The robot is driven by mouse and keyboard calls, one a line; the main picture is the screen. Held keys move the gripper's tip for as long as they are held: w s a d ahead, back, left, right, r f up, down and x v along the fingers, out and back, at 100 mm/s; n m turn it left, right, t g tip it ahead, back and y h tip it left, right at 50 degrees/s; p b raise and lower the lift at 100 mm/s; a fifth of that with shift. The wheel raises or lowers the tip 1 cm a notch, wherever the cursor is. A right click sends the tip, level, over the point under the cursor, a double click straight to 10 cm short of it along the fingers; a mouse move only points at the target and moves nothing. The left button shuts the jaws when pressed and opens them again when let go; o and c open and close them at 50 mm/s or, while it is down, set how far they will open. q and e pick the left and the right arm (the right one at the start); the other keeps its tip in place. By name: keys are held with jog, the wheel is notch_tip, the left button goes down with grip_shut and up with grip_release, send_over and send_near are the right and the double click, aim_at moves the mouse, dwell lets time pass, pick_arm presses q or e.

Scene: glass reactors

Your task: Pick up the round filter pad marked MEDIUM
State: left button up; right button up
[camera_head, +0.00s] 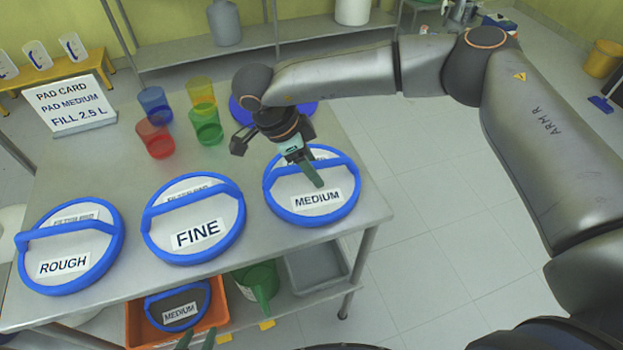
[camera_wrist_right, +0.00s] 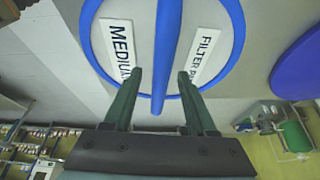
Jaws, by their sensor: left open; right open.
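The round filter pad marked MEDIUM (camera_head: 340,208) lies on the table at the right, white with a blue rim and a blue bar handle. My right gripper (camera_head: 313,176) is over it. In the right wrist view my right gripper (camera_wrist_right: 160,74) is open, with the handle (camera_wrist_right: 166,45) between its two green fingers, not clamped. A dark-faced round piece also marked MEDIUM (camera_head: 196,299) is in the orange bin under the table. My left gripper (camera_head: 197,340) is open at the bottom edge, partly cut off.
Pads marked FINE (camera_head: 215,215) and ROUGH (camera_head: 88,252) lie to the left. Blue, red, yellow and green cups (camera_head: 206,122) stand behind. A card (camera_head: 72,105) reads PAD MEDIUM, FILL 2.5 L. A blue disc (camera_head: 305,109) lies behind the arm. The orange bin (camera_head: 136,325) and a green jug (camera_head: 262,285) sit below.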

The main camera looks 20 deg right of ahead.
jog(key=shift+f, duration=0.25)
dwell(0.3)
grip_shut()
dwell(0.6)
